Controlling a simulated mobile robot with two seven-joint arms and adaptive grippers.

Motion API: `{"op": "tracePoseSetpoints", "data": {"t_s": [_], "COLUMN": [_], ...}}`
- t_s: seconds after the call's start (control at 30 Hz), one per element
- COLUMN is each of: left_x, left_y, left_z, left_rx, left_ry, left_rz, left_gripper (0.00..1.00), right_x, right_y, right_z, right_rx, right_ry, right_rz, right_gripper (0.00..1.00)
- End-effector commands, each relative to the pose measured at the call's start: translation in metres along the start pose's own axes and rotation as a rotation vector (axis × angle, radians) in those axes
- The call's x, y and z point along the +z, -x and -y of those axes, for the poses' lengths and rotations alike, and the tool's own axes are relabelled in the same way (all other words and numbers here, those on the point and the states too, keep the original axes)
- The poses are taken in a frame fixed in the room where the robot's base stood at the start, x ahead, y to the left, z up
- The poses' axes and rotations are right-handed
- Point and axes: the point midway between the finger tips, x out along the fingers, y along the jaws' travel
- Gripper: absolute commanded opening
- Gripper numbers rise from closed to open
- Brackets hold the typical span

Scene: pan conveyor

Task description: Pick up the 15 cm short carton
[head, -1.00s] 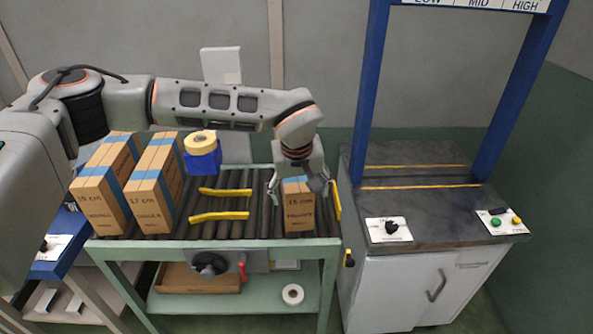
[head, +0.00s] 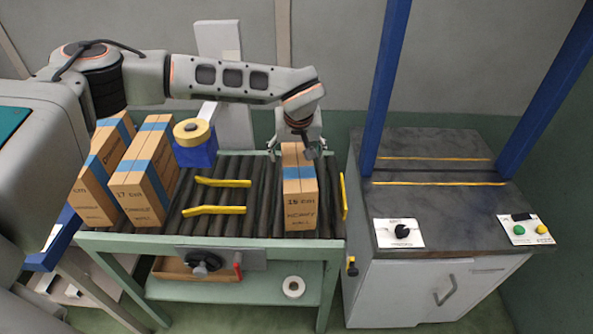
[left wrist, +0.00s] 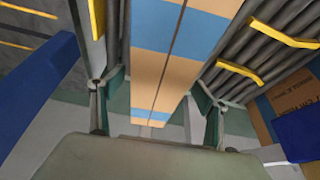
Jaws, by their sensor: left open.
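The 15 cm carton (head: 301,205) is brown with blue tape and stands upright on the right part of the roller conveyor. My left gripper (head: 297,148) is open at the carton's far upper end, with one finger on each side in the head view. In the left wrist view the carton's taped face (left wrist: 165,65), with a dark seam, runs between the two fingers of the left gripper (left wrist: 155,108). Gaps show beside it, and I see no grip on it. My right gripper is not in view.
Two other cartons (head: 140,185) stand at the conveyor's left end. A blue block (head: 196,155) with a tape roll (head: 190,130) is beside them. Yellow guide bars (head: 214,210) lie mid-conveyor. A yellow stop (head: 344,197) stands right of the carton. A dark-topped cabinet (head: 440,225) stands farther right.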

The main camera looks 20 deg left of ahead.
Motion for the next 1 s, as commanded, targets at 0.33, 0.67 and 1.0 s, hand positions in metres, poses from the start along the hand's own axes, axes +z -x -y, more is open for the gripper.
{"op": "tracePoseSetpoints", "data": {"t_s": [0.33, 0.67, 1.0], "left_x": [0.0, 0.0, -0.002], "left_y": [-0.017, -0.017, -0.014], "left_z": [-0.001, -0.001, -0.002], "left_rx": [0.001, 0.001, 0.003], "left_ry": [-0.001, -0.001, 0.0], "left_rz": [-0.001, -0.001, -0.004], "left_gripper": [0.75, 0.07, 0.0], "right_x": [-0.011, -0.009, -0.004], "right_y": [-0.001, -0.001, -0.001], "right_z": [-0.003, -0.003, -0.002], "right_rx": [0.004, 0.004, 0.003], "right_ry": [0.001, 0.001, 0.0], "right_rz": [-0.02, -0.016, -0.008], "right_gripper": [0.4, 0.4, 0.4]}}
